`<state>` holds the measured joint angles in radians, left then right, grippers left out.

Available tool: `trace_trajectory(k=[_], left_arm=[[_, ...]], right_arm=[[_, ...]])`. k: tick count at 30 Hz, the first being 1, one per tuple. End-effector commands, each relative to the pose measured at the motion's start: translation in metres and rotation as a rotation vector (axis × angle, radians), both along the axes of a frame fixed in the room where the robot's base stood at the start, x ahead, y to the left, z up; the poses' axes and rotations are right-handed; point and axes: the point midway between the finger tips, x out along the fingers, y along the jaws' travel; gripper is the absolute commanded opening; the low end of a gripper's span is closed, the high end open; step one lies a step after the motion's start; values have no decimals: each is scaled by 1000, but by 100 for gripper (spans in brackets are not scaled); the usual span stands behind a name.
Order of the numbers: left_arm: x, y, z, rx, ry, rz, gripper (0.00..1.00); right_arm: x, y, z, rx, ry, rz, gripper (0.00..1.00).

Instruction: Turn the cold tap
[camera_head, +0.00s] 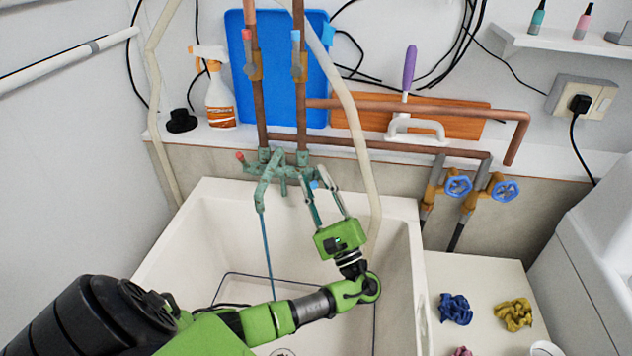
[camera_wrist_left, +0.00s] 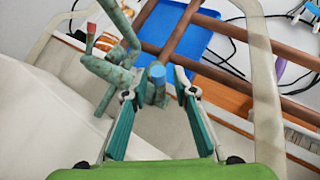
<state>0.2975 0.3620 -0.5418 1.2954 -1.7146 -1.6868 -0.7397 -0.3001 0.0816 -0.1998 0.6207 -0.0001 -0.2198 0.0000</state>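The green, weathered tap (camera_head: 270,178) is mounted on the wall above the sink. The cold tap's blue-ended handle (camera_head: 314,184) is on its right side, and it also shows in the left wrist view (camera_wrist_left: 156,74). The red-ended handle (camera_head: 240,157) is on the left. My left gripper (camera_head: 314,173) is open, its fingers reaching toward the wall on either side of the blue end. In the left wrist view its fingertips (camera_wrist_left: 158,92) are apart around the blue end; I cannot tell whether they touch it. My right gripper is out of view.
A thin blue line (camera_head: 268,255) hangs below the spout into the white sink (camera_head: 400,260). Copper pipes (camera_head: 301,110) rise behind the tap. A pale hose (camera_head: 360,140) passes close to the gripper's right. Two blue valve wheels (camera_head: 458,187) are farther right.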

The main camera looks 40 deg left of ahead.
Motion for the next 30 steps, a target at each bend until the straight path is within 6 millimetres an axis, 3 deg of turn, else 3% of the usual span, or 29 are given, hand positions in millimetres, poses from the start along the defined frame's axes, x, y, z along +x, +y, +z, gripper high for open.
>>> trace_trajectory(k=[7,18,30], left_arm=[[-3,-8,-7,-1,1,1,26],[-19,-51,-40,-1,3,0,26],[-21,-58,-44,0,0,0,26]], right_arm=[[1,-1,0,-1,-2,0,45],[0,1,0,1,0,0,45],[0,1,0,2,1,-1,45]])
